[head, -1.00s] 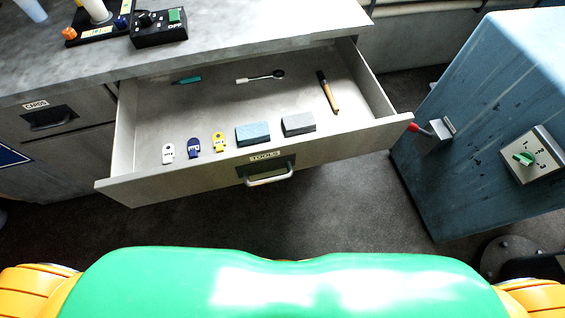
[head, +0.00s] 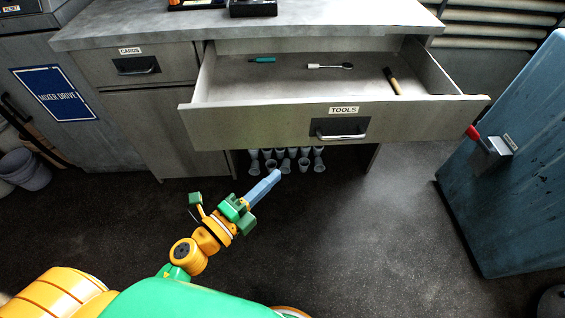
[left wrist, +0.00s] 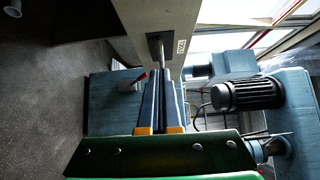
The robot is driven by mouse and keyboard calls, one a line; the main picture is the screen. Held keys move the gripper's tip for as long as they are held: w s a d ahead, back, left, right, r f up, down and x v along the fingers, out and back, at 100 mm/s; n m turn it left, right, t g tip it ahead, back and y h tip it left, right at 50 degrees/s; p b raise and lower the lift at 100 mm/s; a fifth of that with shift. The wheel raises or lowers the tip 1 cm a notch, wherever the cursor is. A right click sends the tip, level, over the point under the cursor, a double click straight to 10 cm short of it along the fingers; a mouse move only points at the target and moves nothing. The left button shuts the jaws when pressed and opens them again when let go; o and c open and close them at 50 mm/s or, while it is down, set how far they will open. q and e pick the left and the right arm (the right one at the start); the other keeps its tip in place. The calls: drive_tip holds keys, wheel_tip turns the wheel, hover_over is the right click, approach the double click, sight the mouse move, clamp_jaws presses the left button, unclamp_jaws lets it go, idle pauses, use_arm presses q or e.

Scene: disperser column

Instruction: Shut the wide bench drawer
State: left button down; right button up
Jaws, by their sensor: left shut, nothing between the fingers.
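The wide bench drawer (head: 255,126), labelled TOOLS, stands pulled out of the grey bench. A bar handle (head: 342,134) sits on its front. Inside I see a teal tool (head: 262,60), a dark-ended pale tool (head: 330,66) and a brown-handled tool (head: 391,81); the front part of its floor is hidden by the drawer front. My left gripper (head: 276,174) is shut and empty, in front of and below the drawer front, apart from it. In the left wrist view its fingers (left wrist: 162,78) point toward the drawer front (left wrist: 138,18) and handle (left wrist: 155,46). My right gripper is not in view.
A narrower CARDS drawer (head: 137,66) is shut at the left. Several small cups (head: 290,160) stand under the wide drawer. A blue cabinet (head: 515,170) with a red-knobbed lever (head: 472,132) stands close by the drawer's right end. The floor in front is clear.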

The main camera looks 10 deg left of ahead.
use_arm(q)
drive_tip(key=p, duration=0.2)
approach(309, 129)
drive_tip(key=w+d, duration=0.2)
drive_tip(key=d, duration=0.2)
drive_tip(key=shift+w+a+b, duration=0.2)
drive_tip(key=shift+w+b, duration=0.1)
drive_tip(key=shift+w, duration=0.25)
drive_tip(key=shift+w+a+b, duration=0.2)
drive_tip(key=shift+w+b, duration=0.05)
drive_tip(key=shift+w, duration=0.3)
drive_tip(key=shift+w+a+r, duration=0.1)
drive_tip(key=shift+w+a, duration=0.1)
drive_tip(key=shift+w, duration=0.3)
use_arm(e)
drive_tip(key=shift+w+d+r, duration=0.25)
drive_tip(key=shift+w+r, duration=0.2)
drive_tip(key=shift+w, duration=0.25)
